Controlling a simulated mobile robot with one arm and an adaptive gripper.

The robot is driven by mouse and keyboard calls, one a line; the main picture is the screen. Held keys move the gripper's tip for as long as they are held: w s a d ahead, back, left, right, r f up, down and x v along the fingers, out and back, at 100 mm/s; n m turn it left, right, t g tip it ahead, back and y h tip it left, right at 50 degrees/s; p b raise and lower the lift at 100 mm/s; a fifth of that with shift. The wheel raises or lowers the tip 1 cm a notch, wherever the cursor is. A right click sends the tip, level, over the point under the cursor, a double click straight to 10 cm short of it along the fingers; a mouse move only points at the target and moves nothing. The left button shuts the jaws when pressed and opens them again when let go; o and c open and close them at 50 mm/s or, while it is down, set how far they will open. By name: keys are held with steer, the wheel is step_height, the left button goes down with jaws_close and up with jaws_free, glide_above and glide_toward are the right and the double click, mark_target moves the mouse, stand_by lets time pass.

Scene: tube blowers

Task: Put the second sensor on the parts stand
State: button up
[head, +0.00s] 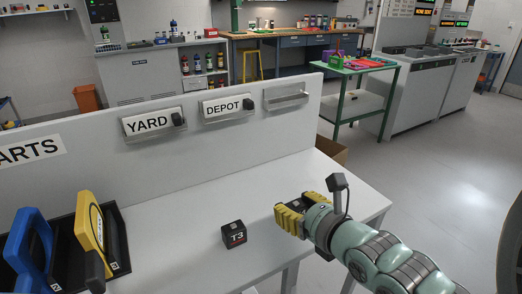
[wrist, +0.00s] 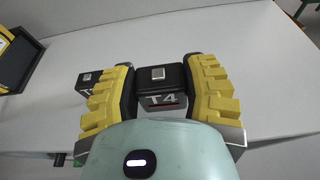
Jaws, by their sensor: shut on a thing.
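A black block marked T4 (wrist: 160,82), with a silver square on its top, sits between the yellow fingers of my gripper (wrist: 160,95). My gripper (head: 292,214) is shut on it over the right part of the white parts stand (head: 195,212). Whether T4 touches the surface I cannot tell. A similar black block marked T3 (head: 233,235) stands on the stand to the left of my gripper. T3 also shows in the wrist view (wrist: 88,85), partly hidden behind the left finger.
The upright back panel (head: 215,145) bears YARD (head: 147,123) and DEPOT (head: 222,107) labels and an empty clear holder (head: 287,97). The surface between T3 and the panel is clear.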

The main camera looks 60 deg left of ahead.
steer(key=w+a+b, duration=0.1)
steer(key=w+a, duration=0.1)
steer(key=w+a+b, duration=0.2)
steer(key=w, duration=0.1)
steer(key=w+a+f+b, duration=0.1)
steer(key=w+a, duration=0.1)
steer(key=w, duration=0.1)
steer(key=shift+w+a, duration=0.15)
steer(key=shift+a, duration=0.05)
steer(key=shift+w+a+f+b, duration=0.1)
steer(key=shift+w+a+b, duration=0.3)
steer(key=shift+w+a, duration=0.05)
steer(key=shift+f+b, duration=0.3)
steer(key=shift+f, duration=1.35)
steer(key=shift+f, duration=0.1)
steer(key=shift+f, duration=0.15)
steer(key=o, duration=1.1)
steer(key=shift+o, duration=0.2)
